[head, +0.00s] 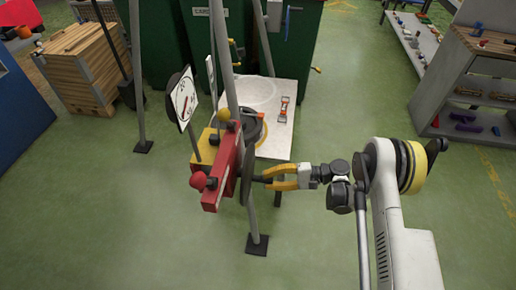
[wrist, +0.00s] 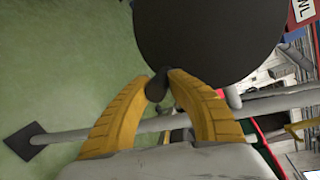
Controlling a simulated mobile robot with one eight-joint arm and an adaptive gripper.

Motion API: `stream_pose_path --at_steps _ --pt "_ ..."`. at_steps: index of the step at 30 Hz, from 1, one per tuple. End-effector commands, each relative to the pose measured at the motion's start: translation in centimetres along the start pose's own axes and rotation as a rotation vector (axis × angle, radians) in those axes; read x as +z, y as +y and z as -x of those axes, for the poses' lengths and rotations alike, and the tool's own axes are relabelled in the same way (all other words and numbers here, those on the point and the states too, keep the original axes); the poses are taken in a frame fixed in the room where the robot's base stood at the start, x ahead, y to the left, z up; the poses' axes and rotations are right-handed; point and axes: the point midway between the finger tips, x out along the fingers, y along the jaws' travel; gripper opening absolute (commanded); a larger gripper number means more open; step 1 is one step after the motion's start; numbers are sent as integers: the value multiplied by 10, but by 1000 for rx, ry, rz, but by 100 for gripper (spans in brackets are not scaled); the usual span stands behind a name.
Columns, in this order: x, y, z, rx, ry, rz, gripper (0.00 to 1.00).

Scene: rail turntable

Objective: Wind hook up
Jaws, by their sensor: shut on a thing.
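A winch with a red housing (head: 222,172) sits on a tripod leg in the middle of the head view. A dark disc (head: 247,172), seen edge-on, is on its right side; it fills the top of the wrist view (wrist: 205,35). My gripper (head: 266,179) comes in from the right beside the disc. In the wrist view its yellow fingers (wrist: 161,82) are shut on a small dark handle (wrist: 156,88) at the disc's lower edge. I cannot make out the hook in either view.
A white table (head: 275,145) behind the winch carries a dark ring (head: 251,128) and a small orange-ended tool (head: 284,108). Tripod legs (head: 252,215) stand close to my gripper. A dial (head: 183,100) rises at the left. Open green floor lies right of the table.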

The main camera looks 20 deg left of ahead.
Motion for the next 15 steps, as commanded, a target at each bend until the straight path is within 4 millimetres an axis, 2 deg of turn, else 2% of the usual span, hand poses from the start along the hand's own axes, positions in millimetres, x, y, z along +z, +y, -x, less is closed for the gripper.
stream_pose_path --at_steps 9,15 --pt "15 12 -5 6 -6 1 0" --pt "16 13 -5 6 -6 1 0"
